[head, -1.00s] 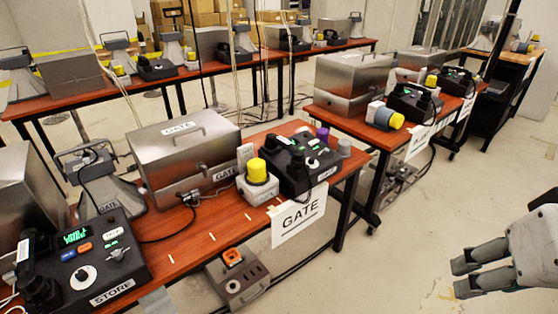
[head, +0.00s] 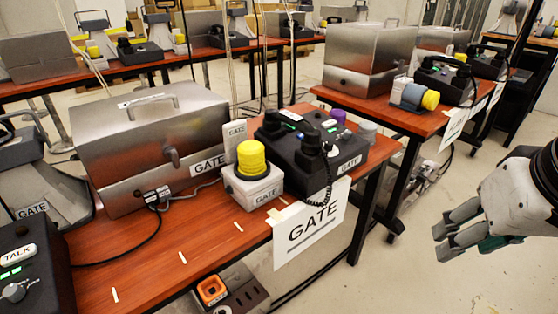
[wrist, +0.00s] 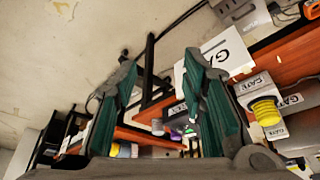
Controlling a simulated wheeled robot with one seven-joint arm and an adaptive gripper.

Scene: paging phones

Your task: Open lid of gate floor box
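A grey box with an orange-ringed part (head: 212,291) sits low below the front edge of the GATE table, partly cut off by the picture's bottom edge; its lid cannot be made out. A large steel box labelled GATE (head: 150,140) stands on the table, its handled top down. My gripper (head: 447,240) is at the right of the head view, over bare floor, well apart from both boxes. In the wrist view my gripper (wrist: 160,70) has its two fingers spread with nothing between them.
The GATE table (head: 205,265) carries a yellow-topped beacon (head: 252,160), a black phone console (head: 310,155) and a hanging GATE sign (head: 312,225). A second table (head: 385,118) stands behind. The floor (head: 400,270) is clear around my gripper.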

